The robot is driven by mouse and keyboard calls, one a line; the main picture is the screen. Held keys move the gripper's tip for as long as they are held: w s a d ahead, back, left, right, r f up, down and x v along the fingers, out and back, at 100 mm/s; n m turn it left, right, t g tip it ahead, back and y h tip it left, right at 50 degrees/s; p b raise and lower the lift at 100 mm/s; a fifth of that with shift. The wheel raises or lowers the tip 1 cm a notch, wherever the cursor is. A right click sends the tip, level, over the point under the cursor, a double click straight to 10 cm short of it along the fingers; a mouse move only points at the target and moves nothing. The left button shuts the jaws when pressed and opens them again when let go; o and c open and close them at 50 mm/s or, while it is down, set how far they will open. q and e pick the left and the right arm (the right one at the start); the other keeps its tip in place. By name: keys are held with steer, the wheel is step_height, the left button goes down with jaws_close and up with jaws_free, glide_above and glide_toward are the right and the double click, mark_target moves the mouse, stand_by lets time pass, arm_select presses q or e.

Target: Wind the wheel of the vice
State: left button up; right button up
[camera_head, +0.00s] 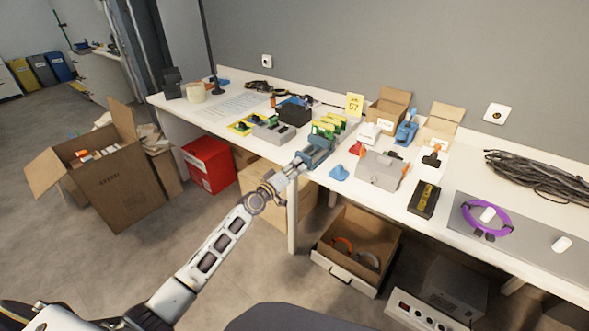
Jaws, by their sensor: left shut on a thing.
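A blue-grey device that looks like the vice (319,152) sits at the front edge of the white workbench (424,213), with green and yellow parts right behind it. My left gripper (298,163) reaches it from the front left and is shut at its near end. The fingers and my arm hide the wheel, so its shape and angle cannot be made out. My right gripper is not in view.
A small blue object (339,173) and a grey box (381,170) lie right of the vice. An open carton (355,245) is below the bench, and another carton (120,190) stands on the floor at left.

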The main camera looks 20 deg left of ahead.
arm_select(q)
steer(key=n, duration=0.3)
steer(key=n+p, duration=0.1)
steer(key=n, duration=0.3)
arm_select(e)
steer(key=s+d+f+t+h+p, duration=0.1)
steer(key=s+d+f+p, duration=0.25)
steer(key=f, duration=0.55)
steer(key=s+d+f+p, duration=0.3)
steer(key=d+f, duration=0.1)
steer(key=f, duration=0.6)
arm_select(q)
steer(key=shift+n+p, duration=2.85)
steer(key=shift+n, duration=8.25)
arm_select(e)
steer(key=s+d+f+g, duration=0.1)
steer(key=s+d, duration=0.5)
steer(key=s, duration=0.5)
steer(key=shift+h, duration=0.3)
